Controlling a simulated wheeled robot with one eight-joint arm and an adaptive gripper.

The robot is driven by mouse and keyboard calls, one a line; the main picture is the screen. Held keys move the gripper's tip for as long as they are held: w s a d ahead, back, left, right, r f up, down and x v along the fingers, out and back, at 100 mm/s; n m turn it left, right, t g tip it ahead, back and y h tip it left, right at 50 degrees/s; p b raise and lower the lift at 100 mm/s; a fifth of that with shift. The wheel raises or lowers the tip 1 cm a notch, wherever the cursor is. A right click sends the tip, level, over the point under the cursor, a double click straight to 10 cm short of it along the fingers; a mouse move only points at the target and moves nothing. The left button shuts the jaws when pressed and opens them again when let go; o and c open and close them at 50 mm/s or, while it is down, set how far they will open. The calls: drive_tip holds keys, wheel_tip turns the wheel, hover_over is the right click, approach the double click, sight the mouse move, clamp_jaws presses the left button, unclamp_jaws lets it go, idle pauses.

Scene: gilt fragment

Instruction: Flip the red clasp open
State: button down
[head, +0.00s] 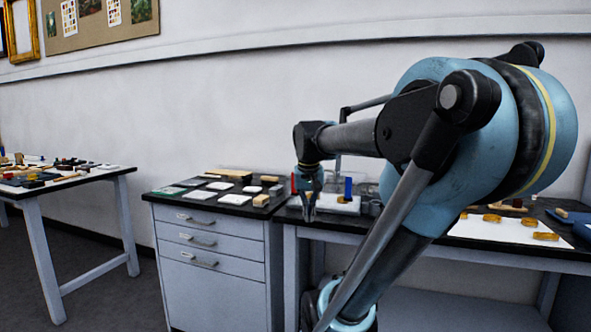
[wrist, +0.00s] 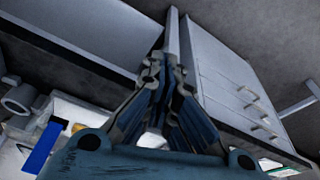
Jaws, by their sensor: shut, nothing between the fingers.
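A narrow upright red piece (head: 293,184), which looks like the red clasp, shows just left of my gripper in the head view. I cannot tell whether it is flipped open. An upright blue piece (head: 348,187) stands to the right; a blue piece also shows at lower left in the wrist view (wrist: 42,150). Between them is a pale tray or case (head: 330,205) with a small golden piece (head: 343,199) in it. My gripper (head: 309,211) points down in front of the case, shut and empty. In the wrist view its fingers (wrist: 165,72) come together; no red shows there.
A grey drawer cabinet (head: 212,245) with boxes and pads on top stands to the left. Clear jars (head: 368,196) stand right of the case. Golden fragments (head: 492,218) lie on a white sheet at right. Another table (head: 70,178) is far left.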

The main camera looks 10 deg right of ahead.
drive_tip(key=w+r+m, duration=0.2)
drive_tip(key=w+r, duration=0.7)
drive_tip(key=w, duration=0.3)
drive_tip(key=w+r+m+h, duration=0.1)
drive_tip(key=w+r, duration=0.9)
drive_tip(key=w, duration=0.3)
drive_tip(key=shift+d+m+t, duration=0.3)
drive_tip(key=shift+d+m, duration=0.1)
drive_tip(key=shift+w, duration=0.1)
drive_tip(key=x, duration=0.9)
drive_tip(key=shift+w+d+f, duration=0.1)
drive_tip(key=shift+w+f, duration=0.05)
drive_tip(key=shift+f, duration=0.1)
drive_tip(key=shift+s+f, duration=0.25)
drive_tip(key=shift+f, duration=0.05)
drive_tip(key=shift+s+a+r, duration=0.1)
drive_tip(key=shift+s+a, duration=0.4)
drive_tip(key=shift+s, duration=0.2)
drive_tip(key=shift+s+a, duration=0.5)
drive_tip(key=shift+s, duration=0.25)
drive_tip(key=shift+s+d, duration=0.1)
drive_tip(key=shift+d, duration=0.05)
drive_tip(key=shift+s, duration=0.1)
